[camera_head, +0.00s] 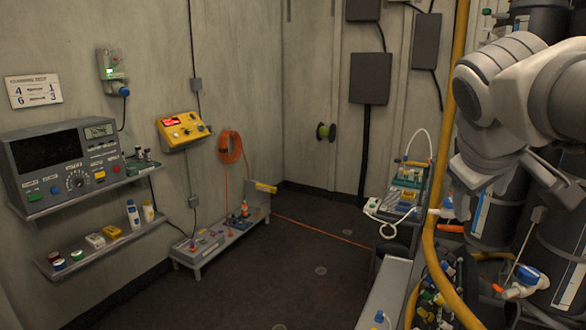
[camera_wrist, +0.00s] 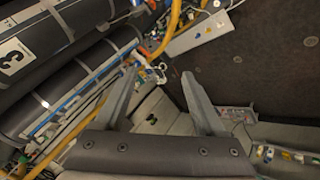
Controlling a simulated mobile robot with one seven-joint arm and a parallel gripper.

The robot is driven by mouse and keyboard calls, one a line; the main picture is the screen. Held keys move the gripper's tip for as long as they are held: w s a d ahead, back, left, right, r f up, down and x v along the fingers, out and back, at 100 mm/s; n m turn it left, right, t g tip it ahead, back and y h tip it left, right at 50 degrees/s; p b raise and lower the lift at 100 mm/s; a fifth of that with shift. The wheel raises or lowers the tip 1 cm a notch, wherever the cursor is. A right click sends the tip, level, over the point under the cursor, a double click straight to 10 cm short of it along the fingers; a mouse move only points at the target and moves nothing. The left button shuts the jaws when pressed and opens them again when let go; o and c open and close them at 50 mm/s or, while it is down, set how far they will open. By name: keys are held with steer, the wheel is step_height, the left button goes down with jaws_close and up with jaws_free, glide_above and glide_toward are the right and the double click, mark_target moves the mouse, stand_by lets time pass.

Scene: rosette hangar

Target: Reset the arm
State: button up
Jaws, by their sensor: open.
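My gripper shows in the wrist view (camera_wrist: 157,95), with its two grey fingers spread apart. Nothing is between the fingers. In the head view, my arm is bent at the upper right, in front of dark cylinders.
A yellow pipe (camera_head: 430,200) runs upright close to my arm. Dark tanks (camera_head: 500,205) stand behind it. A grey control unit (camera_head: 70,160) sits on a wall shelf at the left. A low bench (camera_head: 215,240) stands by the wall. The dark floor (camera_head: 290,275) in the middle is mostly clear.

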steer(key=s+a+f+m+g+y+p, duration=0.1)
steer(key=s+a+f+y, duration=0.4)
steer(key=s+a+f, duration=0.6)
step_height(320, 180, down, 3)
steer(key=shift+s+a+f+m+y+p, duration=0.1)
steer(key=shift+s+a+m+y+p, duration=0.2)
steer(key=shift+a+m+p, duration=0.5)
steer(key=shift+a, duration=0.15)
